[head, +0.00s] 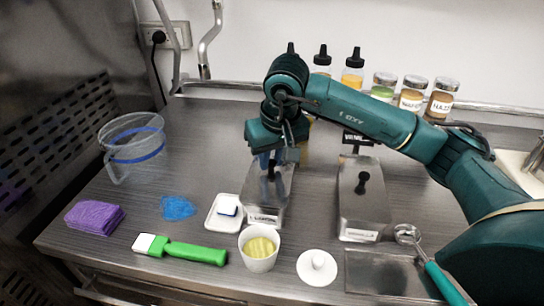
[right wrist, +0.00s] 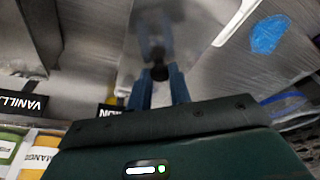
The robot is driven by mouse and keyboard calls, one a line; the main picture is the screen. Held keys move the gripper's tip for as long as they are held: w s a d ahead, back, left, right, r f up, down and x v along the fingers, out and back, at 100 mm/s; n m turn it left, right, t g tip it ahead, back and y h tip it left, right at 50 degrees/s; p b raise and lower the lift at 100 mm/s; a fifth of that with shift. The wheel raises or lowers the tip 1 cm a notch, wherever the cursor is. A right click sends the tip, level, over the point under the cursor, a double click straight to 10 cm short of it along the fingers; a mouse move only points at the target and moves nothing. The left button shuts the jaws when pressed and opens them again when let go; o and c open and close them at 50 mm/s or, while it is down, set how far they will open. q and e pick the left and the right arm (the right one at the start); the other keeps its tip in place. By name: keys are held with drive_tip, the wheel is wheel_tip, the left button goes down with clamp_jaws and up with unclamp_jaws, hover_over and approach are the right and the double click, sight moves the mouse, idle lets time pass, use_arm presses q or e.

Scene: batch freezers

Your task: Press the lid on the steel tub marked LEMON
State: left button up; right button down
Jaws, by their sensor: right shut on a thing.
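The left steel tub (head: 264,205) has a label on its front too small to read surely. A black card (right wrist: 110,109) ending in "ON" stands behind it in the right wrist view. My right gripper (head: 276,166) is over its back part, fingers pointing down. In the right wrist view the blue fingers (right wrist: 158,80) are shut on a black knob (right wrist: 159,73) of the shiny steel lid (right wrist: 185,40). I cannot tell whether the lid sits fully down. My left gripper is not in view.
A second steel tub (head: 362,208) with a black-knobbed lid stands to the right, near a VANILLA card (right wrist: 22,99). In front are a white cup (head: 258,261) of yellow stuff, a white lid (head: 317,268) and a green-handled brush (head: 195,252). Jars (head: 411,95) line the back.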

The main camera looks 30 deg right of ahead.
drive_tip(key=c, duration=0.7)
unclamp_jaws()
drive_tip(key=shift+r, duration=0.1)
drive_tip(key=shift+r+p, duration=2.1)
drive_tip(key=shift+r, duration=1.3)
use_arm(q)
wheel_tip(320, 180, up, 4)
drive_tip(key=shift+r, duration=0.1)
use_arm(e)
drive_tip(key=shift+c, duration=0.7)
clamp_jaws()
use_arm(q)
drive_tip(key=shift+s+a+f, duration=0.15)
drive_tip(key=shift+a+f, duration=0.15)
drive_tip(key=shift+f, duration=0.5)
